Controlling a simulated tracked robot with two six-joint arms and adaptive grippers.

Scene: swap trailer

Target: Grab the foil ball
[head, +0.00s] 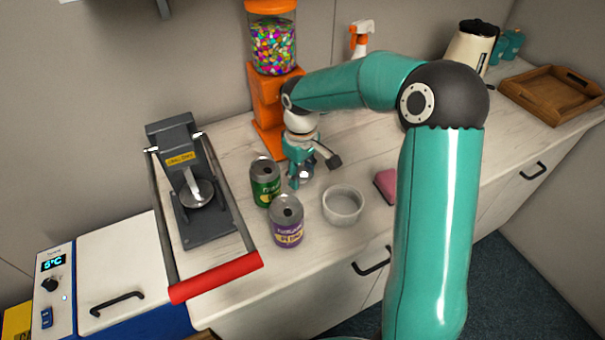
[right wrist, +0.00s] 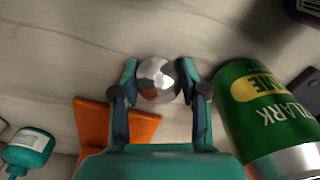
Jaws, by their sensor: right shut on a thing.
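The foil ball (right wrist: 158,79) is a shiny silver sphere. In the right wrist view it sits between the two fingertips of my right gripper (right wrist: 158,84), which is shut on it. In the head view my right gripper (head: 303,178) points down at the counter, and the ball (head: 306,173) shows partly between its fingers, close to the countertop. I cannot tell whether the ball touches the counter. My left gripper is not in view.
A green can (head: 265,183) stands just left of my right gripper, with a purple can (head: 287,224) in front. A white bowl (head: 342,205) and pink sponge (head: 386,185) lie to the right. The orange candy dispenser (head: 268,110) stands behind, the can crusher (head: 190,190) at left.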

